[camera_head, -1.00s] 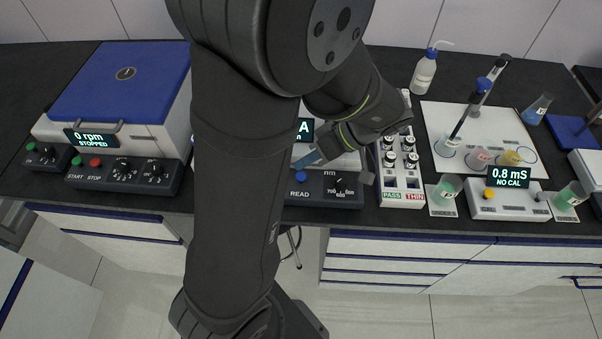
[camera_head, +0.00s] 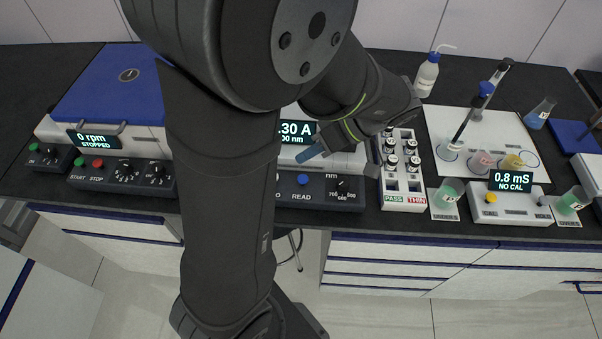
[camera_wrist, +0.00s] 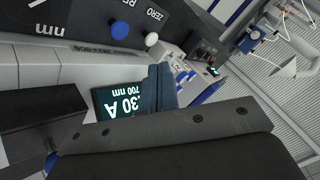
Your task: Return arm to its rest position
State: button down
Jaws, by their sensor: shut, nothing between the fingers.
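My gripper (camera_head: 309,153) is shut and empty, with its blue fingers pressed together. It hangs above the photometer (camera_head: 345,196), in front of the display (camera_head: 297,132), and its fingers point left.
A vial rack (camera_head: 402,189) with several capped vials stands close right of the gripper. Further right are a meter (camera_head: 510,207), beakers, a stand and a wash bottle (camera_head: 427,76). A blue-lidded centrifuge (camera_head: 112,92) reading 0 rpm stands at left.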

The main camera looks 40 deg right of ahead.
jog(key=shift+f, duration=0.1)
jog(key=shift+f, duration=0.9)
notch_tip(320, 180, up, 6)
jog(key=shift+f, duration=0.1)
